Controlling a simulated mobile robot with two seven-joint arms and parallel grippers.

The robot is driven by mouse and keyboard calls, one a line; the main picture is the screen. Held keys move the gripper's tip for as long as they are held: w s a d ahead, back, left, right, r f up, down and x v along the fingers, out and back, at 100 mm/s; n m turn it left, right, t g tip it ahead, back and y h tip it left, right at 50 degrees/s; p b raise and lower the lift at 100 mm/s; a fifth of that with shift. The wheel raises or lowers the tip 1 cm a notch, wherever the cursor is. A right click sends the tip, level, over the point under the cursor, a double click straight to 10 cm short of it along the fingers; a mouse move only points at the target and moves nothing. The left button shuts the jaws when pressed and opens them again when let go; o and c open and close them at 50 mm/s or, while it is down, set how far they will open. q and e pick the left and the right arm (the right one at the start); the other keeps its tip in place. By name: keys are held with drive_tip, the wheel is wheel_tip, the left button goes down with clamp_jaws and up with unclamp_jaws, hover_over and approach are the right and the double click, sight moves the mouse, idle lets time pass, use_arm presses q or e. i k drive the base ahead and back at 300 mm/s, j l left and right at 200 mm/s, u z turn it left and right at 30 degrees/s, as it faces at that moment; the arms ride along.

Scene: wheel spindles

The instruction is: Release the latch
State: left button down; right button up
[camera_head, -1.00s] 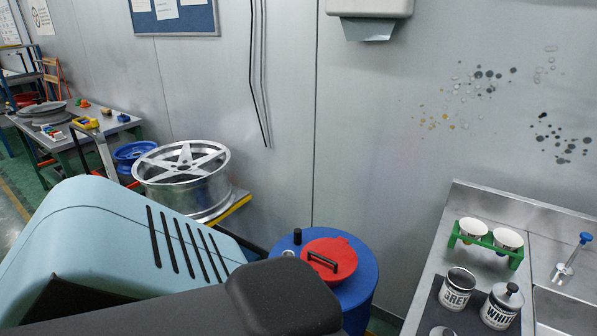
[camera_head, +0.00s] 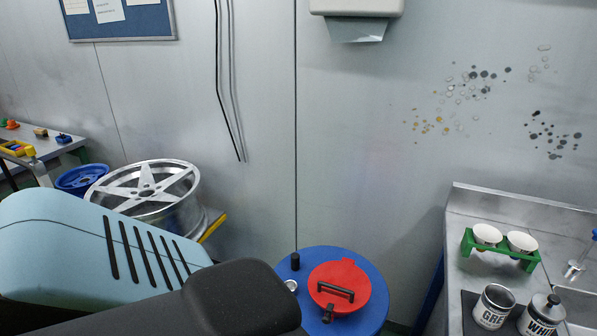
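A blue drum (camera_head: 373,297) stands at the bottom centre of the head view. A round red lid (camera_head: 350,272) with a black bar handle (camera_head: 336,290) lies on its top. A small dark part shows at the lid's front edge (camera_head: 328,313); I cannot tell whether it is the latch or how it is set. A black knob (camera_head: 295,262) stands on the drum top left of the lid, with a small pale round fitting (camera_head: 291,286) near it. Neither of my grippers is in view.
A light blue slotted housing (camera_head: 80,250) and a black padded part (camera_head: 240,297) fill the lower left. A silver wheel (camera_head: 150,195) lies behind them. At right, a metal counter (camera_head: 460,262) holds a green cup rack (camera_head: 510,249) and labelled tins (camera_head: 493,306).

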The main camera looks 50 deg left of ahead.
sight(326, 319)
drive_tip(key=k+j, duration=0.1)
drive_tip(key=j, duration=0.35)
drive_tip(key=k+j, duration=0.1)
drive_tip(key=j, duration=0.35)
drive_tip(key=k+j, duration=0.1)
drive_tip(key=j, duration=0.35)
